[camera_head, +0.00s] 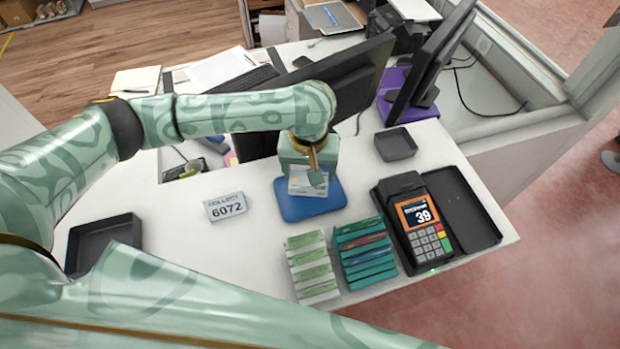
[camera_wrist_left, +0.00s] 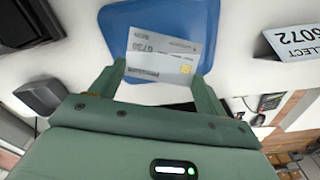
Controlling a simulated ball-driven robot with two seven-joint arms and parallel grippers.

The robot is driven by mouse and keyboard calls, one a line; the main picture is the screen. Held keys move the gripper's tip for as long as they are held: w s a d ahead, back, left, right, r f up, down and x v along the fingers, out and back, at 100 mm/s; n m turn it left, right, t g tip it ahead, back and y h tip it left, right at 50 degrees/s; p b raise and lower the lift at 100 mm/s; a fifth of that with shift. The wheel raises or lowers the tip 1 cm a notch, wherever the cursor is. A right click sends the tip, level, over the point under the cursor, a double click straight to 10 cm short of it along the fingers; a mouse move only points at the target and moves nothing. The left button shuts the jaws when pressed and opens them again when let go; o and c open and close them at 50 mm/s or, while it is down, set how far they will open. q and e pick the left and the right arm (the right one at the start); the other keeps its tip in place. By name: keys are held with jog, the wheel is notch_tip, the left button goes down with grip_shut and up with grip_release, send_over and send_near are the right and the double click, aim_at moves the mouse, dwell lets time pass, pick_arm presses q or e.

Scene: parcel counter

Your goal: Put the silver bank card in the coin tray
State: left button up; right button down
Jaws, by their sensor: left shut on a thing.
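My left gripper (camera_head: 318,176) is shut on a silver bank card (camera_head: 306,188) above a blue tray or mat (camera_head: 290,210). In the left wrist view the card (camera_wrist_left: 160,68), with a gold chip, spans between the fingertips (camera_wrist_left: 160,82). A second printed pale card or slip (camera_wrist_left: 165,38) overlaps it; I cannot tell whether it is gripped or lies on the blue surface. A small dark grey tray (camera_head: 396,146) stands to the right, seemingly empty. It looks like the coin tray, but I cannot be sure. My right gripper is not in view.
A card terminal (camera_head: 420,222) and a flat black holder (camera_head: 465,205) stand at right. Banded stacks (camera_head: 312,266) of notes or packets lie in front. A "6072" sign (camera_head: 226,206) and a black tray (camera_head: 104,222) are at left. Monitors (camera_head: 352,84) stand behind.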

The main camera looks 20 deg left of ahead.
pick_arm(q)
notch_tip(320, 180, down, 3)
jog(key=shift+r+b, duration=0.1)
jog(key=shift+b, duration=0.35)
jog(key=shift+d+r, duration=0.1)
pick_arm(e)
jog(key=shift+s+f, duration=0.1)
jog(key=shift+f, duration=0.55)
pick_arm(q)
jog(key=o, duration=0.9)
jog(key=shift+o, duration=0.2)
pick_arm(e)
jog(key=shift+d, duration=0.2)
pick_arm(q)
jog(key=shift+r, duration=0.1)
notch_tip(320, 180, up, 12)
jog(key=p, duration=0.5)
jog(key=shift+s, duration=0.3)
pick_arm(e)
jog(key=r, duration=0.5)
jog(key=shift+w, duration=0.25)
